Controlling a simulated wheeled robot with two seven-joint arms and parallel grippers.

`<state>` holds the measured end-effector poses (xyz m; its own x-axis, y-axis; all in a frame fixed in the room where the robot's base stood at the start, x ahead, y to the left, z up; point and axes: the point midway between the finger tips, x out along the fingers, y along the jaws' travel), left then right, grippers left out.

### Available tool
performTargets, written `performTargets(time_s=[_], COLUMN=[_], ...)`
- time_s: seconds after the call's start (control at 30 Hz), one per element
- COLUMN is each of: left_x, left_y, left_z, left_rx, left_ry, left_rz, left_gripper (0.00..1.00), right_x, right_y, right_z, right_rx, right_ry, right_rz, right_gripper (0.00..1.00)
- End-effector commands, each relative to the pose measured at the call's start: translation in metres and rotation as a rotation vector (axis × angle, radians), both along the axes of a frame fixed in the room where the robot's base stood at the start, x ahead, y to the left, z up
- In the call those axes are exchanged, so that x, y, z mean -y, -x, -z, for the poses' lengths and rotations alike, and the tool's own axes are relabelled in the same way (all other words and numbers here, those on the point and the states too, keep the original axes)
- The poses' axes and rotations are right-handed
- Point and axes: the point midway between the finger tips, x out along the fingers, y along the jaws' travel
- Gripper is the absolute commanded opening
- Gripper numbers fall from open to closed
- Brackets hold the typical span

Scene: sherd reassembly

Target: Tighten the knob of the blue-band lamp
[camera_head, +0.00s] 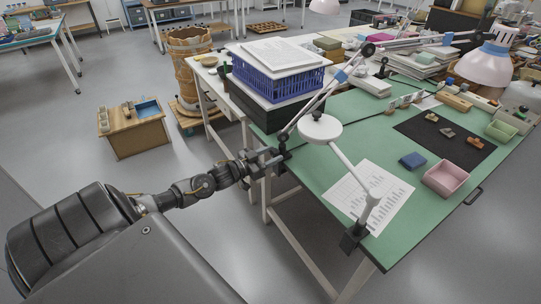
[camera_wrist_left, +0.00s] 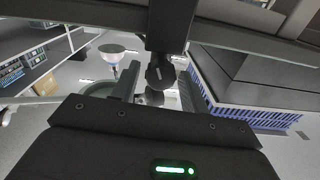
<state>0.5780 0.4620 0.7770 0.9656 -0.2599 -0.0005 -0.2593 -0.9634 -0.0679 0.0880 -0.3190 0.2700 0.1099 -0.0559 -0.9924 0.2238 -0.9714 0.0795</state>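In the left wrist view, a dark round knob (camera_wrist_left: 160,76) lies between my left gripper's two fingers (camera_wrist_left: 160,88). The fingers look apart, with gaps beside the knob; contact is not clear. My right gripper is not in view.
A second lamp with a white shade (camera_head: 320,128) is clamped at the table's front edge. A blue basket (camera_head: 277,82) with papers stands behind the clamp. On the green tabletop (camera_head: 330,170) are a printed sheet (camera_head: 368,197), a pink tray (camera_head: 445,178) and a black mat (camera_head: 425,140) with sherds.

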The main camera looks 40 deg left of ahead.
Motion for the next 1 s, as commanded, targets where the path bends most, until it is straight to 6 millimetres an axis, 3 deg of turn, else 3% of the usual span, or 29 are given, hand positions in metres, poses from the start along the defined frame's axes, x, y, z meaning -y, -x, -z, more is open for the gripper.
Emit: performTargets(time_s=[0.03,0.27,0.43,0.73,1.0], left_x=[0.0000,0.0000,0.0001,-0.0001,0.0000], left_y=[0.0001,0.0002,0.0002,0.0001,0.0001], left_z=[0.0000,-0.0001,-0.0001,0.0004,0.0003], left_rx=[0.000,0.000,0.017,0.109,0.122], left_ry=[0.000,0.000,-0.055,-0.359,-0.404], left_rz=[0.000,0.000,0.000,-0.001,-0.001], left_gripper=[0.38,0.08,0.08,0.08,0.08], right_x=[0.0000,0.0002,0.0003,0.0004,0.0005], right_y=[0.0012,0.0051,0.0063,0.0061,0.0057], right_z=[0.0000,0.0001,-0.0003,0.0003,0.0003], right_rx=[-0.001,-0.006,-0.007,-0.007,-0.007], right_ry=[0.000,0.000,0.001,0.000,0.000], right_rz=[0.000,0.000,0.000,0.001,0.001], right_gripper=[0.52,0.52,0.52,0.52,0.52])
